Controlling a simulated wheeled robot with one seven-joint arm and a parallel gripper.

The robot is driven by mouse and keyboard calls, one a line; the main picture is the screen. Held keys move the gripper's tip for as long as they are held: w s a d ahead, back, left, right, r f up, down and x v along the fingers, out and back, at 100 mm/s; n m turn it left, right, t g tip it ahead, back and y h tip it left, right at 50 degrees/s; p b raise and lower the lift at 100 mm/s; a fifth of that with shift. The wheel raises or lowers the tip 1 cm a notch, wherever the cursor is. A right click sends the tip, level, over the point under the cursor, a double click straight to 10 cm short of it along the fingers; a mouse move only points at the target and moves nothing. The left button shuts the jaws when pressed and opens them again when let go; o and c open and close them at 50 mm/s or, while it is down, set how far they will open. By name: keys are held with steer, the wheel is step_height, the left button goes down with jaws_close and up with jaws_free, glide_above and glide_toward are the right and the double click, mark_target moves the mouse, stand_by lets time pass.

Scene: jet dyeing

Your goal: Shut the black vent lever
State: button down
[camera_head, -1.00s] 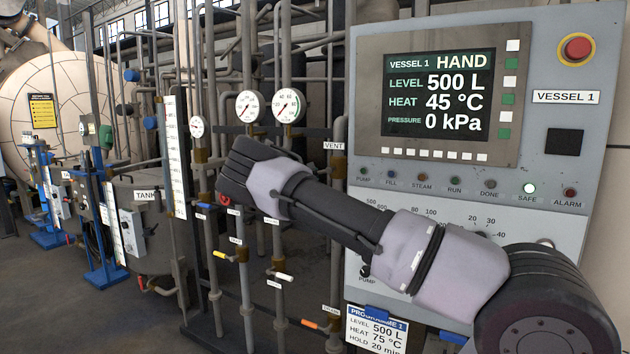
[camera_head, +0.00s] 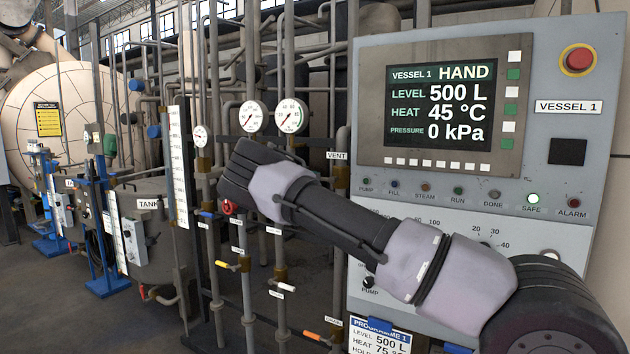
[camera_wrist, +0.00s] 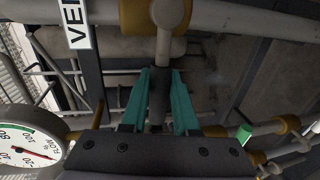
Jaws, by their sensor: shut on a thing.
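The black vent lever (camera_wrist: 157,104) shows in the wrist view between the two teal fingers of my gripper (camera_wrist: 168,100). The fingers are shut on its black grip. Its grey stem (camera_wrist: 163,48) runs up the picture to a round grey valve hub (camera_wrist: 169,14) on a pipe with a brass collar. A partly cut-off vent label (camera_wrist: 77,22) is left of the hub. In the head view the vent label (camera_head: 337,156) is on the pipework right of my wrist. The lever and my fingertips are hidden there.
A dial gauge (camera_wrist: 25,145) is close at the lower left of the wrist view, and pipes with a green handle (camera_wrist: 244,134) are at the right. In the head view the control panel (camera_head: 520,170) reads 0 kPa, with its SAFE lamp (camera_head: 533,198) lit.

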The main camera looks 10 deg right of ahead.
steer(key=shift+a+r, duration=0.1)
steer(key=c, duration=0.7)
jaws_free()
steer(key=v, duration=1)
steer(key=shift+s+a+r, duration=0.1)
steer(key=shift+s+a, duration=0.1)
steer(key=shift+s, duration=0.15)
